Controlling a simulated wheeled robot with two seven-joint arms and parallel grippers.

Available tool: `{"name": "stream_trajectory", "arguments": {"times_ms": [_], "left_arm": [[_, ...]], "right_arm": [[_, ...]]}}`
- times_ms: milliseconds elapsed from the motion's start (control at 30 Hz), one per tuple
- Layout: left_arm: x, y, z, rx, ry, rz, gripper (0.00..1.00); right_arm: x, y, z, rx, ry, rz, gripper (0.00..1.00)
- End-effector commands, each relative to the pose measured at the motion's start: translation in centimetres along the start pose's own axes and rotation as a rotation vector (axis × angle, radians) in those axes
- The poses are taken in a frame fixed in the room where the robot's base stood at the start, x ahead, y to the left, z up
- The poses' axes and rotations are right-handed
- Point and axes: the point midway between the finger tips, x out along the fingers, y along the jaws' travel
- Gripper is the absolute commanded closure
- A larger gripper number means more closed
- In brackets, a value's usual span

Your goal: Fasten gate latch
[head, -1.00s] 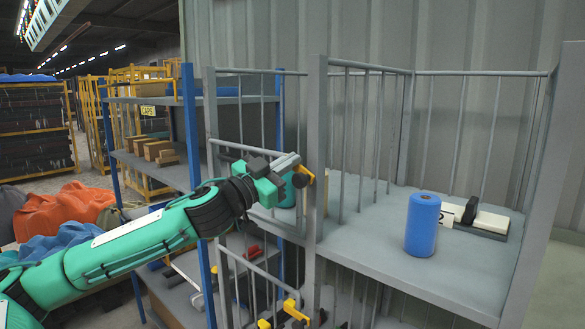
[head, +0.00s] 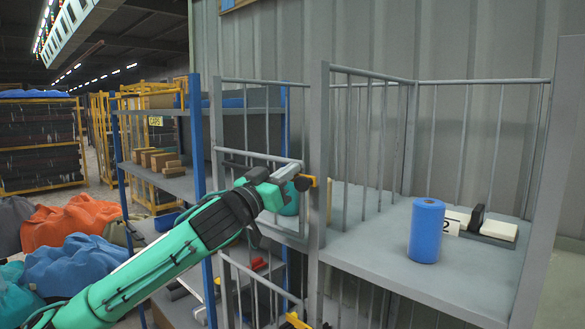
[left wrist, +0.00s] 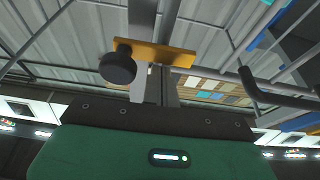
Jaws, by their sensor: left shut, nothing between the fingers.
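The latch is an orange bar with a round black knob. In the head view the latch (head: 311,181) sits at the grey post (head: 317,120), by the free end of the barred gate (head: 262,155). In the left wrist view the orange bar (left wrist: 175,58) lies across a grey upright, with the black knob (left wrist: 117,67) at its left end. My left gripper (head: 290,174) is shut and empty, right beside the latch. Its fingertips (left wrist: 160,75) point at the bar near the knob; I cannot tell whether they touch. My right gripper is out of view.
A lower barred gate (head: 258,285) has another yellow latch (head: 296,321) below. A blue roll (head: 426,230) stands on the grey shelf (head: 370,240) to the right. Blue-posted shelving (head: 196,130) stands left, with orange (head: 70,222) and blue sacks beyond.

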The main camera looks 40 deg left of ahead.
Motion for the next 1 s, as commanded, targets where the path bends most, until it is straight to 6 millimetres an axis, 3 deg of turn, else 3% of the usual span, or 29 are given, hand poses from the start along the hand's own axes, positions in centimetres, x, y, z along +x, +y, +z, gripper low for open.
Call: {"name": "stream_trajectory", "arguments": {"times_ms": [667,1000], "left_arm": [[0.1,-0.1,-0.2,-0.020,0.000,-0.007,1.00],[2.0,-1.1,-2.9,-0.020,0.001,-0.008,1.00]], "right_arm": [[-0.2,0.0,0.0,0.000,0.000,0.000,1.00],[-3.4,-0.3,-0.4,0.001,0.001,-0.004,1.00]]}}
